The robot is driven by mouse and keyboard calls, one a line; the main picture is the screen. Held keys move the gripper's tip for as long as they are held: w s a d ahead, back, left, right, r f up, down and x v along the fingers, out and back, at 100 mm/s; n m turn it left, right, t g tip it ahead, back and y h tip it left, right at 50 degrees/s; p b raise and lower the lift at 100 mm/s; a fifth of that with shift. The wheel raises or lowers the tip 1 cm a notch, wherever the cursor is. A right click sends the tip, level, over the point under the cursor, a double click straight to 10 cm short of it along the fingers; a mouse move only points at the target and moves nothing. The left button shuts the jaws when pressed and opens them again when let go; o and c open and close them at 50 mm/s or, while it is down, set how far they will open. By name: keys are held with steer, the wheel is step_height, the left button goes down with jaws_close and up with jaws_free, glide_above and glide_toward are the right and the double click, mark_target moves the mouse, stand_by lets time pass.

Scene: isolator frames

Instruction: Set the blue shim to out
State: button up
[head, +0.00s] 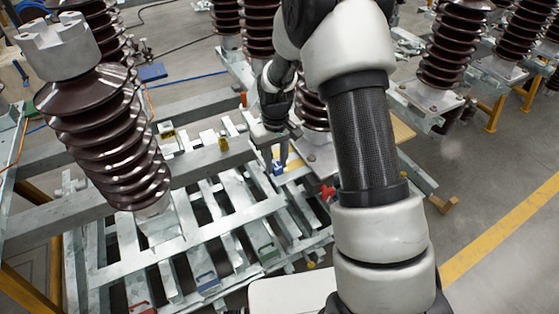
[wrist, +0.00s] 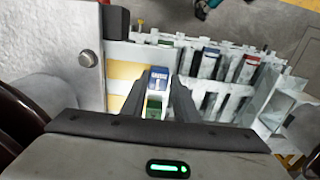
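A blue shim (head: 279,168) shows just below my gripper (head: 275,140) in the head view, by a yellow-marked strip on the metal frame. In the wrist view the blue shim (wrist: 157,79) has a blue face with pale lettering and light edges. The two dark fingers of my gripper (wrist: 158,92) stand apart, one on each side of it. I cannot tell whether they touch it. A green piece (wrist: 155,105) shows between the fingers, nearer the hand. The lower part of the shim is hidden.
Another blue-marked piece (head: 206,281), a green one (head: 267,251) and a red one (head: 141,307) sit in the slatted rack (head: 190,240). A red part (head: 328,192) is right of my gripper. A tall brown ribbed insulator (head: 105,140) stands at left. Open floor lies at right.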

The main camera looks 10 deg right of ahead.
steer(key=o, duration=0.3)
steer(key=shift+a, duration=0.2)
steer(key=shift+r, duration=0.15)
step_height(320, 180, up, 17)
steer(key=shift+r+p, duration=0.1)
steer(key=shift+p, duration=0.3)
steer(key=s+d+r+m+t+p, duration=0.2)
steer(key=s+d+r+t+p, duration=0.1)
steer(key=s+r, duration=1.05)
steer(key=s+r+t, duration=0.1)
steer(key=s, duration=0.2)
steer(key=s+d+r+m+p, duration=0.1)
steer(key=s+r, duration=0.1)
steer(key=s, duration=0.2)
steer(key=s+d+r+t+p, duration=0.1)
steer(key=s+r, duration=0.1)
steer(key=s, duration=0.2)
steer(key=shift+m+t, duration=0.3)
